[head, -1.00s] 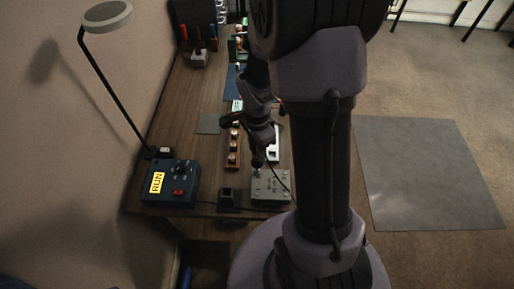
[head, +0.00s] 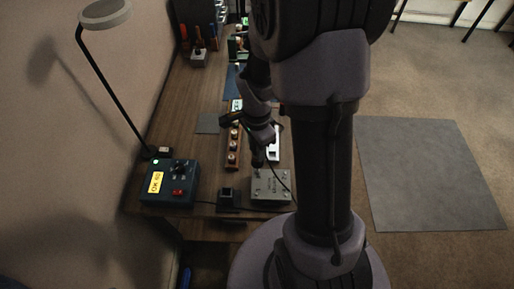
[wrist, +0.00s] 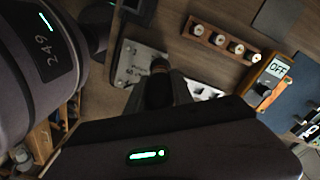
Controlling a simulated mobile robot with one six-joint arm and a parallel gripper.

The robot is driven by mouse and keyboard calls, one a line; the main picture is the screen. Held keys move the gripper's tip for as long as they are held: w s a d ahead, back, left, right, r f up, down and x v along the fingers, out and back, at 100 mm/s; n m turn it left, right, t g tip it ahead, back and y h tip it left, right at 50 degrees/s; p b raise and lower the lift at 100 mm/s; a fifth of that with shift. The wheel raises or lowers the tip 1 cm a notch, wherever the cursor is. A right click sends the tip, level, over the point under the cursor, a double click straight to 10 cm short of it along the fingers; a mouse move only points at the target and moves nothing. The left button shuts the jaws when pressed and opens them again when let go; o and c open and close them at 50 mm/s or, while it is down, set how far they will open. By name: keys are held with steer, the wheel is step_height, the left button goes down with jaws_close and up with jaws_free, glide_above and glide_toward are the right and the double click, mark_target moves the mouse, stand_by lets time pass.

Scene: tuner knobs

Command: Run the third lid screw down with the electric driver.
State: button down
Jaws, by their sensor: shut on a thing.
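My gripper (head: 259,142) is shut on the dark electric driver (head: 257,159), which points down above the grey lidded box (head: 272,190) at the table's near edge. In the wrist view the driver (wrist: 159,68) covers part of the lid (wrist: 133,70). Lid screws show as small spots near the corners; I cannot tell how deep each sits. In the head view the driver's tip seems just above the lid's far left corner. The blue controller (head: 160,192) shows a yellow display reading "OK" and more, with a green light lit.
A wooden strip of knobs (head: 233,147) and a white part (head: 273,152) lie beyond the box. A small black block (head: 229,199) stands left of it. A thin lamp (head: 118,90) rises at the left. A meter (wrist: 273,75) reads "OFF".

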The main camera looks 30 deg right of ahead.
step_height(320, 180, up, 5)
steer(key=p, duration=0.3)
steer(key=shift+p, duration=0.4)
steer(key=shift+r, duration=0.1)
